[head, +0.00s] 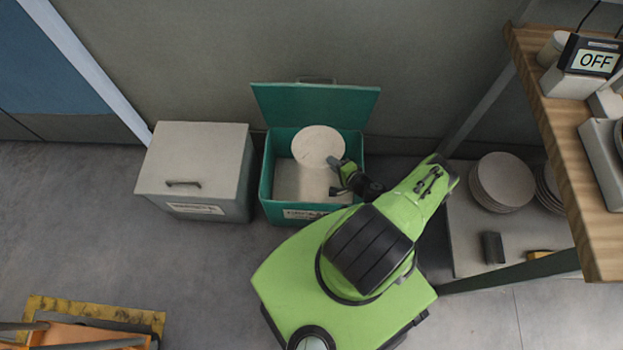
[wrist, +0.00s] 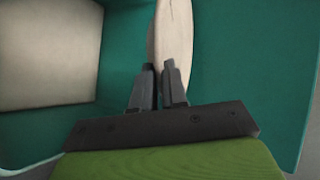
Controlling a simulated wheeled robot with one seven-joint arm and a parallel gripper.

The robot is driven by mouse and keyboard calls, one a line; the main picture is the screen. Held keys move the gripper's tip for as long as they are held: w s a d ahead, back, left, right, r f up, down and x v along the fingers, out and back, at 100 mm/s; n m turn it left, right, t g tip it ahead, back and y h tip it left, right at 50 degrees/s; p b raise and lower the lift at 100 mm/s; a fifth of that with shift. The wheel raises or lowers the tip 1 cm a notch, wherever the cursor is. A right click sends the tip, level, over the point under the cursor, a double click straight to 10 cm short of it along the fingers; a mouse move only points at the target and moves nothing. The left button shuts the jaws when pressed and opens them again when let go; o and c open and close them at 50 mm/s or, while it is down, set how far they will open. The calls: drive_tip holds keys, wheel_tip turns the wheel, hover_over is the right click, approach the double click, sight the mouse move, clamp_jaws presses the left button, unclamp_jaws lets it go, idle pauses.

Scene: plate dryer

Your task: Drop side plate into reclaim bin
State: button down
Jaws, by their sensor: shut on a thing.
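The side plate (head: 318,145) is a round, pale cream disc held over the open green bin. My gripper (head: 340,170) is shut on its edge at the plate's right side. In the wrist view the plate (wrist: 173,38) shows nearly edge-on at the fingers, and my gripper (wrist: 160,85) grips its near rim. The green reclaim bin (head: 265,180) has its lid (head: 315,102) raised against the wall. Its label on the front is partly hidden by my arm. The bin's green wall (wrist: 250,50) fills much of the wrist view, with a pale floor at left.
A closed grey bin (head: 195,160) with a handled lid stands left of the green bin. A wooden bench (head: 565,130) with a device reading OFF is at right. Plates are stacked (head: 503,180) on the shelf below. Floor at left is open, with an orange cart (head: 85,330) at bottom left.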

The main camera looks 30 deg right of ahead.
wheel_tip(320, 180, down, 5)
drive_tip(key=b, duration=0.4)
drive_tip(key=shift+f, duration=0.15)
drive_tip(key=c, duration=1.6)
unclamp_jaws()
drive_tip(key=o, duration=0.5)
drive_tip(key=shift+s+d, duration=0.1)
